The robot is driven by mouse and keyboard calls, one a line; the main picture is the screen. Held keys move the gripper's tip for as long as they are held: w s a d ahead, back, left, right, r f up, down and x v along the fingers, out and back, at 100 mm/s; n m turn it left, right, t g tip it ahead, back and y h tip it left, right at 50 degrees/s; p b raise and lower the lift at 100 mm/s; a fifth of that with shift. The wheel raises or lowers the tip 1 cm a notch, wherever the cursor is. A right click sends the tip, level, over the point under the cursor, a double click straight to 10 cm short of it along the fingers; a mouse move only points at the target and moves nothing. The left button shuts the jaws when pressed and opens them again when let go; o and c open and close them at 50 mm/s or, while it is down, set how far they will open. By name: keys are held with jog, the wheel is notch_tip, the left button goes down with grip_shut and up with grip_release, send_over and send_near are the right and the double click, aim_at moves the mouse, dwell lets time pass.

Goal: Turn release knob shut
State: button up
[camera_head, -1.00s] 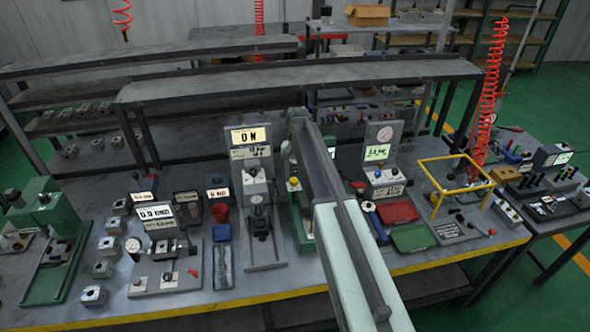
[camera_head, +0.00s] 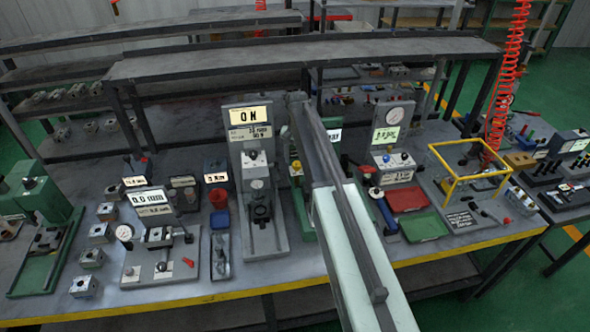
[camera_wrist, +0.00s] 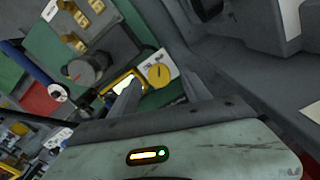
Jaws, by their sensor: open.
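A yellow round knob (camera_wrist: 158,72) with a dark slot mark sits on a white plate in the wrist view. It also shows in the head view (camera_head: 296,167), on the green station just left of my arm. No label naming it the release knob is readable. In the head view my arm hides the fingers and much of the green station.
A dark round knob (camera_wrist: 88,68) and brass fittings (camera_wrist: 75,42) are close by on the station. Red (camera_head: 407,199) and green (camera_head: 423,227) trays and a yellow frame (camera_head: 468,176) lie right.

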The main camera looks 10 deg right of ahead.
jog(key=shift+f+b, duration=0.4)
jog(key=shift+f, duration=0.55)
jog(key=shift+r, duration=0.1)
